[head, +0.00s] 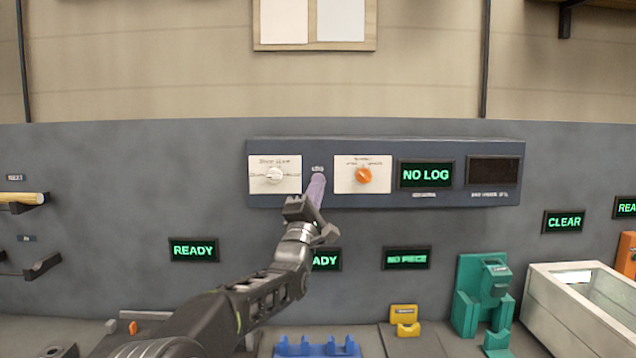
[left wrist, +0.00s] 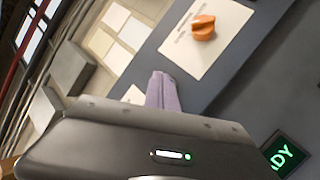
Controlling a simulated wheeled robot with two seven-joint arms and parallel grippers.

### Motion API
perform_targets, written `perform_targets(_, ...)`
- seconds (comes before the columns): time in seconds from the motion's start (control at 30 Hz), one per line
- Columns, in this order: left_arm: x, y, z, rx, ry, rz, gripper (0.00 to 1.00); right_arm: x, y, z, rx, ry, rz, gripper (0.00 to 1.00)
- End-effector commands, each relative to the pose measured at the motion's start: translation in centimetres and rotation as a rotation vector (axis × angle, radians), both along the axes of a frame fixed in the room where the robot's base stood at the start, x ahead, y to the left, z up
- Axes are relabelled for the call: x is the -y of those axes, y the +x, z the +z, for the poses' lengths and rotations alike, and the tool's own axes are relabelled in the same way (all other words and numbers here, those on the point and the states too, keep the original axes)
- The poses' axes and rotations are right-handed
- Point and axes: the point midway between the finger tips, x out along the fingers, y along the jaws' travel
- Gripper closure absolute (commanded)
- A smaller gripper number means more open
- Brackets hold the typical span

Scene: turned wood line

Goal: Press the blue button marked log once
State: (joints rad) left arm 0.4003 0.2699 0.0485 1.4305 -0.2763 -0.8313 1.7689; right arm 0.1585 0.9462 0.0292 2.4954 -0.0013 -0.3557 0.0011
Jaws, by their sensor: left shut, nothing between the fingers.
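The log label (head: 318,168) is on the dark blue wall panel (head: 225,187), between two white dial plates. No blue button shows below the label; my left gripper's fingers cover that spot. My left gripper (head: 317,185) is shut and empty, its purple fingers pointing at the panel just under the label. Whether the tips touch the panel or a button cannot be told. In the left wrist view, the shut fingers (left wrist: 160,90) point at the panel beside the orange-knob plate, and the button is hidden there too. A green display (head: 426,175) on the panel reads "NO LOG".
A white knob (head: 274,175) is left of the fingers and an orange knob (head: 364,175) is right. A dark display (head: 493,171) is at the panel's right. Below stand a blue holder (head: 317,347), a yellow block (head: 404,313), a teal fixture (head: 467,300) and a glass-topped box (head: 540,310).

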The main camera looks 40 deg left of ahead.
Motion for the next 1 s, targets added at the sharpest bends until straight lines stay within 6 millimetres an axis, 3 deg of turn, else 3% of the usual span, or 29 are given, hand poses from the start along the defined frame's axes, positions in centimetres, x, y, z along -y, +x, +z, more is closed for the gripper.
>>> perform_targets(1.0, -0.46, 0.56, 0.02, 0.001, 0.000, 0.000, 1.00, 0.00, 0.00, -0.06, 0.000, 0.000, 0.000, 1.00)
